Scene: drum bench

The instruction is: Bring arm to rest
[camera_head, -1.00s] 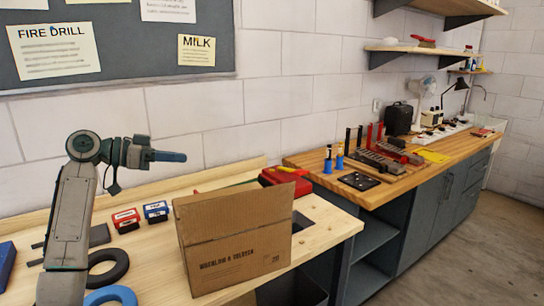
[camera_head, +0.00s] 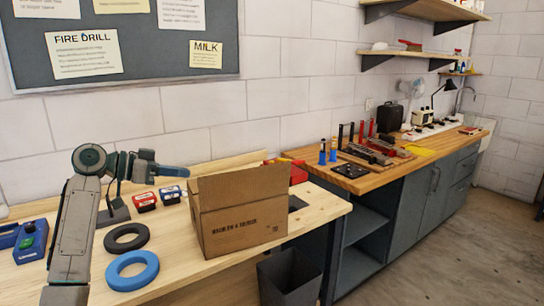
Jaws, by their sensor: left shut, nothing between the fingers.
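My left arm rises from the lower left. My left gripper (camera_head: 174,171) is at its end, raised above the back of the bench and pointing right. Its fingers are shut with nothing between them. It is apart from the things on the bench, above and left of the cardboard box. My right arm and right gripper are not in view.
On the near bench (camera_head: 185,280) stand a cardboard box (camera_head: 240,225), a black ring (camera_head: 126,237), a blue ring (camera_head: 132,270) and two small boxes, red (camera_head: 144,201) and blue (camera_head: 170,195). A dark bin (camera_head: 290,280) is below the bench edge. A long counter (camera_head: 395,180) stands right.

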